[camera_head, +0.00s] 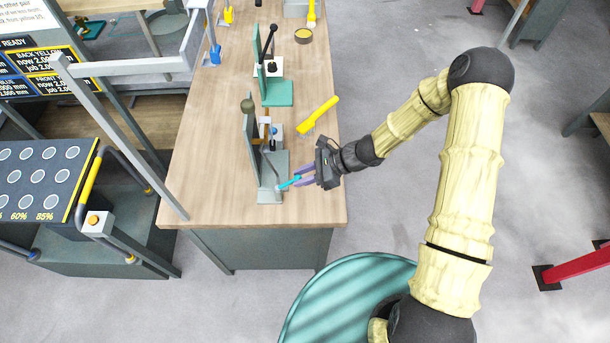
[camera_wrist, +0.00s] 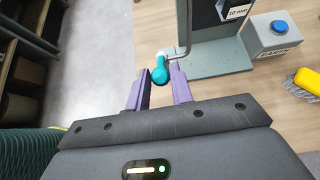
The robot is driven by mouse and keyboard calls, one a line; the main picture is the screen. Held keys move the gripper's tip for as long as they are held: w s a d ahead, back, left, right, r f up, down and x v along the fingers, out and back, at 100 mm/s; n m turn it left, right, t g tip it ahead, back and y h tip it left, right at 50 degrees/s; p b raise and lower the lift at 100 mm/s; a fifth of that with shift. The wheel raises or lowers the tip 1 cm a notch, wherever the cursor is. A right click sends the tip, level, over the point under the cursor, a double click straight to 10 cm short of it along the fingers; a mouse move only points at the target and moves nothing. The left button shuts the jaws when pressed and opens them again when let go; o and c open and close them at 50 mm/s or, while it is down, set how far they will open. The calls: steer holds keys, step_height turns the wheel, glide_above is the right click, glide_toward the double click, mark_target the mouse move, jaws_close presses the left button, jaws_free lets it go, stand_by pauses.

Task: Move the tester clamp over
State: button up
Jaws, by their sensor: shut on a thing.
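The tester (camera_head: 272,168) is a grey-green upright plate on a flat foot, at the near end of the wooden bench. Its clamp lever shows in the wrist view as a bent metal rod with a teal knob (camera_wrist: 160,73); the teal end also shows in the head view (camera_head: 288,184). My gripper (camera_head: 298,179) reaches in from the right, low over the bench. Its purple fingers (camera_wrist: 158,88) are shut on the teal knob, one on each side. The tester's upright with a "10 mm" label (camera_wrist: 237,12) stands just beyond. The rod's far end is cut off in the wrist view.
A yellow brush (camera_head: 318,115) lies on the bench behind my gripper; its bristles show in the wrist view (camera_wrist: 303,83). A small box with a blue button (camera_wrist: 280,27) is beside the tester. A teal stand with a black lever (camera_head: 278,92) is farther back. A grey rail (camera_head: 135,67) borders the left.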

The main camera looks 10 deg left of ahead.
steer(key=shift+s+a+r, duration=0.15)
steer(key=shift+a+r, duration=0.55)
steer(key=shift+s+a+r, duration=0.2)
steer(key=shift+a+r, duration=0.2)
steer(key=shift+a, duration=0.35)
steer(key=o, duration=0.8)
steer(key=shift+o, duration=0.2)
steer(key=shift+d, duration=0.15)
